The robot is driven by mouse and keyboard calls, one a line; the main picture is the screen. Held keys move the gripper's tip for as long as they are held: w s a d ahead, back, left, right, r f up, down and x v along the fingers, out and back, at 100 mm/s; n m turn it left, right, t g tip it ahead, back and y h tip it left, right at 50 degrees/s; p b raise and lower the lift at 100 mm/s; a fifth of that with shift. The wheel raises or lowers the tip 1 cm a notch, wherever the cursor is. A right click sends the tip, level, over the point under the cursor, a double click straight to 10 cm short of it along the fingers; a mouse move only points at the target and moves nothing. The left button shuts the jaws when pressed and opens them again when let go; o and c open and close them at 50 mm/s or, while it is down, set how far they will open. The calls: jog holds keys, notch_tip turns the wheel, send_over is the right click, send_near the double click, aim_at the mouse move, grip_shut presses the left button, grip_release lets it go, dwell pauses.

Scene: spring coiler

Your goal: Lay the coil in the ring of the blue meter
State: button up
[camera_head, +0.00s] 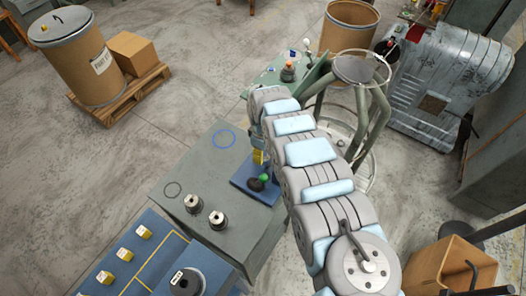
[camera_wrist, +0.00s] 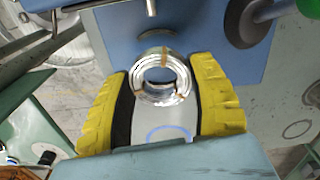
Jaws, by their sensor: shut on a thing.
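My gripper (camera_wrist: 162,80) has yellow fingers and is shut on a shiny silver wire coil (camera_wrist: 181,84) with brownish ties. The coil's round opening faces the wrist camera. My arm hides the coil there.
A blue table (camera_head: 150,262) with yellow blocks stands at front left.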

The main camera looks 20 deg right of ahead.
jog(key=shift+f+b, duration=0.9)
jog(key=shift+f, duration=0.75)
jog(key=o, duration=1.3)
jog(key=shift+r, duration=6)
